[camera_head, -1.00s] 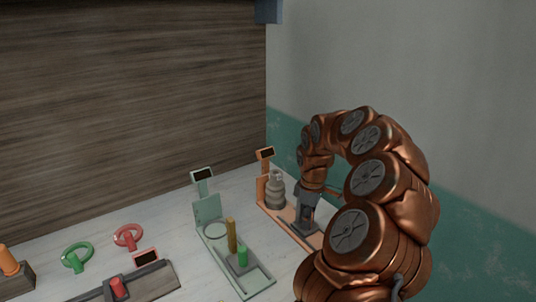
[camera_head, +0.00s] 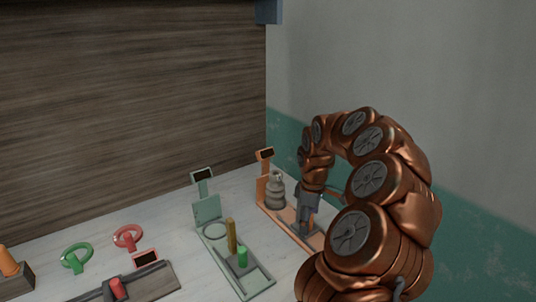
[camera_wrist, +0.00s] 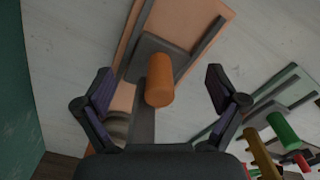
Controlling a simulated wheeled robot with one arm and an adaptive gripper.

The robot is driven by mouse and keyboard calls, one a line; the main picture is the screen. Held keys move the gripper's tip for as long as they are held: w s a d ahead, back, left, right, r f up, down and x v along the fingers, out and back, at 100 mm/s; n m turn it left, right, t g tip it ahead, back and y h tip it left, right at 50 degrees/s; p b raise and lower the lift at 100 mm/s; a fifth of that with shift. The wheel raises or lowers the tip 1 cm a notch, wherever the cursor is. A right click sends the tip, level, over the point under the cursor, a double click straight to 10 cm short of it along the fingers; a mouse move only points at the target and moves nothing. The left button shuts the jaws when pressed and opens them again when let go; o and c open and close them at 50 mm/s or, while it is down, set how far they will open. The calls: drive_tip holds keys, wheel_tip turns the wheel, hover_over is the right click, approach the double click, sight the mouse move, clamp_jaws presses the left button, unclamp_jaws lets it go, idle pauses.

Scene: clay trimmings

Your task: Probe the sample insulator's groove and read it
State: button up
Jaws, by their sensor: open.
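The grey ribbed insulator (camera_head: 276,190) stands upright at the far end of the orange stand (camera_head: 262,205), below a small dark display (camera_head: 265,154). Its edge shows in the wrist view (camera_wrist: 118,124). My gripper (camera_wrist: 160,86) is open above the orange stand, with its two fingers spread either side of an orange cylindrical knob (camera_wrist: 160,80). The knob sits on a grey sliding block (camera_wrist: 158,52). The fingers appear apart from the knob. In the head view my arm and gripper hide the knob and much of the stand's near part. I cannot read the display.
A green stand (camera_head: 262,284) with a brass post (camera_head: 231,236) and green knob (camera_head: 242,257) is left of the orange one. Green (camera_head: 77,257) and red (camera_head: 128,238) rings lie further left, near a grey-brown fixture (camera_head: 150,284). A teal-grey wall is close on the right.

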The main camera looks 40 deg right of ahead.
idle(0.3)
drive_tip(key=shift+r+p, duration=1.15)
drive_tip(key=shift+r, duration=2.35)
drive_tip(key=shift+a+r, duration=0.1)
drive_tip(key=shift+a, duration=0.2)
drive_tip(key=s+a+r, duration=0.2)
drive_tip(key=a+r, duration=0.1)
drive_tip(key=a, duration=0.8)
drive_tip(key=s+a+r, duration=0.2)
drive_tip(key=s+a, duration=0.1)
drive_tip(key=a, duration=0.7)
drive_tip(key=s+a+f+m+g, duration=0.1)
drive_tip(key=s+a+f+m, duration=0.1)
drive_tip(key=s+a, duration=0.3)
drive_tip(key=s+a+f+m, duration=0.1)
drive_tip(key=s+a+m, duration=0.2)
drive_tip(key=s, duration=1)
drive_tip(key=a, duration=0.3)
drive_tip(key=shift+s+f+m+g, duration=0.35)
drive_tip(key=shift+f+m+g, duration=0.05)
